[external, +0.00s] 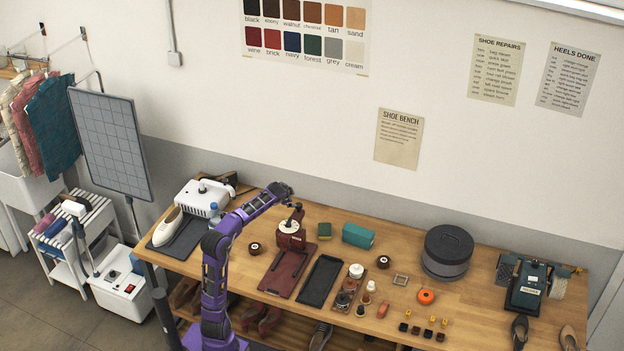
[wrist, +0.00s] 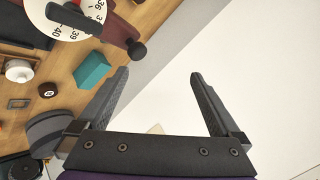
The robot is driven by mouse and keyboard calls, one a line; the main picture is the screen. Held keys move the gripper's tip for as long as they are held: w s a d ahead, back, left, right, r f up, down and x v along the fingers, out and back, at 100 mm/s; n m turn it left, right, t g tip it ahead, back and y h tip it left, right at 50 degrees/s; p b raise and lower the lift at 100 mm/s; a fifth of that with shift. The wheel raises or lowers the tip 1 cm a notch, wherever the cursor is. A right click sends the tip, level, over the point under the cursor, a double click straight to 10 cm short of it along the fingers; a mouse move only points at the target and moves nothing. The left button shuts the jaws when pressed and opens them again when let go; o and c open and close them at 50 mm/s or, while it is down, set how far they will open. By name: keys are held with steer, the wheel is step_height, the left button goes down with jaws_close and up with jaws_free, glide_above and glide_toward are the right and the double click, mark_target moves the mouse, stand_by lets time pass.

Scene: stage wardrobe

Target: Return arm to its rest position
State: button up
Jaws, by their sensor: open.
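My purple arm rises at the left front of the wooden workbench (external: 460,296) and reaches over it. My gripper (external: 298,208) is above the bench, close to a dark red device with a white dial (external: 289,226). In the wrist view my gripper (wrist: 158,85) has its two dark fingers spread wide apart. Nothing is between them but the pale wall behind. The dial (wrist: 75,22) also shows at the upper left of the wrist view, with a dark knob beside it.
A teal box (external: 358,235), a dark tray (external: 320,280), a round dark canister (external: 447,252) and several small pots and blocks stand on the bench. A white machine (external: 205,197) is at the left end. A grey panel (external: 110,145) stands left of the bench. Space above the bench is free.

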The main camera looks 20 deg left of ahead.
steer(key=s+a+f+m+g+y+b, duration=0.1)
steer(key=s+a+g+y, duration=0.25)
steer(key=s+a, duration=0.55)
steer(key=s+a+m+g+y, duration=0.15)
steer(key=s+a+y, duration=0.4)
steer(key=a, duration=0.85)
steer(key=s+a+f+g+y+b, duration=0.1)
steer(key=s+a+g+y, duration=0.2)
steer(key=s+a, duration=0.6)
steer(key=s+d+f+n+t+h+p, duration=0.2)
steer(key=s+d+n+h+p, duration=0.2)
steer(key=s+d+n, duration=0.9)
steer(key=d+f+t+h+p, duration=0.1)
steer(key=d+f+h, duration=0.1)
steer(key=d+h, duration=0.2)
steer(key=s+d+f+t+h+p, duration=0.1)
steer(key=d+f+h, duration=0.2)
steer(key=d, duration=0.6)
steer(key=shift+s+d+m+h, duration=0.15)
steer(key=shift+d+m+h, duration=0.2)
steer(key=shift+h, duration=0.75)
steer(key=shift+r, duration=0.1)
